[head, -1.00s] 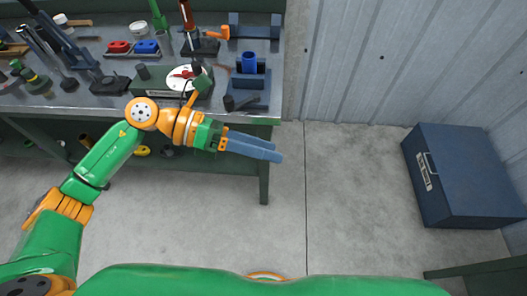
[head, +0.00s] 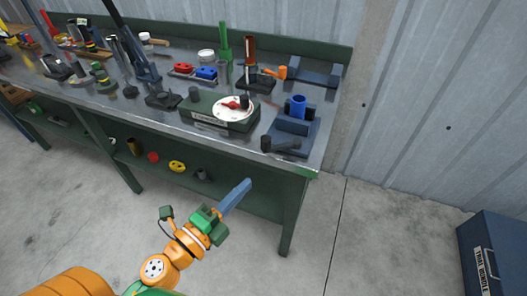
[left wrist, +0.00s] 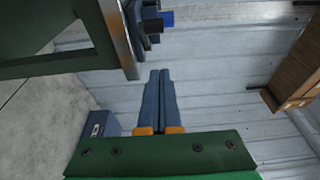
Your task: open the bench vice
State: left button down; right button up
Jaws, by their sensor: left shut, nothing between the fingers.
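The bench vice (head: 288,127) is dark blue and sits at the right front corner of the workbench (head: 165,112). A blue cylinder (head: 298,106) stands upright in it, and its dark handle (head: 281,145) sticks out at the front edge. I cannot tell how far its jaws are apart. My left gripper (head: 246,184) is shut and empty, below and in front of the vice, apart from it. In the left wrist view its fingers (left wrist: 160,74) lie together, with part of the vice (left wrist: 150,22) beyond, mostly hidden by the bench edge. My right gripper is not in view.
A box with a round white dial (head: 233,110) stands left of the vice. Red and blue blocks (head: 195,72) and several tools lie farther back. A dark blue chest (head: 490,255) is on the floor at right. The floor before the bench is free.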

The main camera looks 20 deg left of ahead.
pick_arm(q)
jog(key=w+p, duration=0.2)
jog(key=w, duration=0.9)
jog(key=shift+d, duration=0.25)
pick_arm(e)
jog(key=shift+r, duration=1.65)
